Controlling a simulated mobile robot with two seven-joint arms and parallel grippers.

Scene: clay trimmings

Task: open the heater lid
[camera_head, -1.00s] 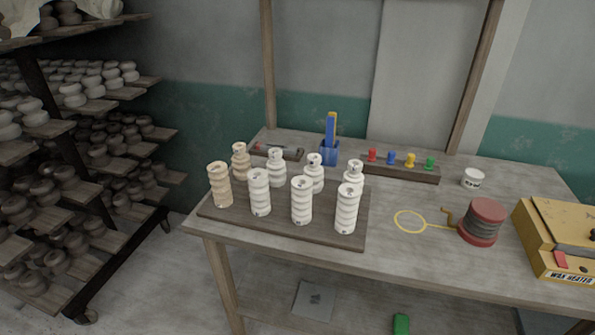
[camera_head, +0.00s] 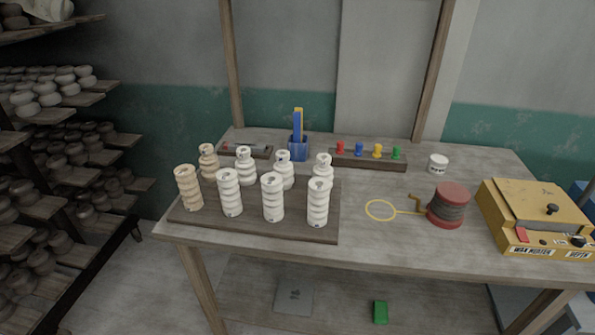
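The wax heater (camera_head: 537,216) is a yellow box at the right end of the wooden table. Neither of my grippers is in view.
The table (camera_head: 390,245) holds a board (camera_head: 255,229) with several ribbed clay pieces, a red spool (camera_head: 449,205) with a yellow loop, a white cup (camera_head: 438,164), a peg rack (camera_head: 366,160) and a blue holder (camera_head: 298,150). A loaded shelf rack (camera_head: 110,209) stands left.

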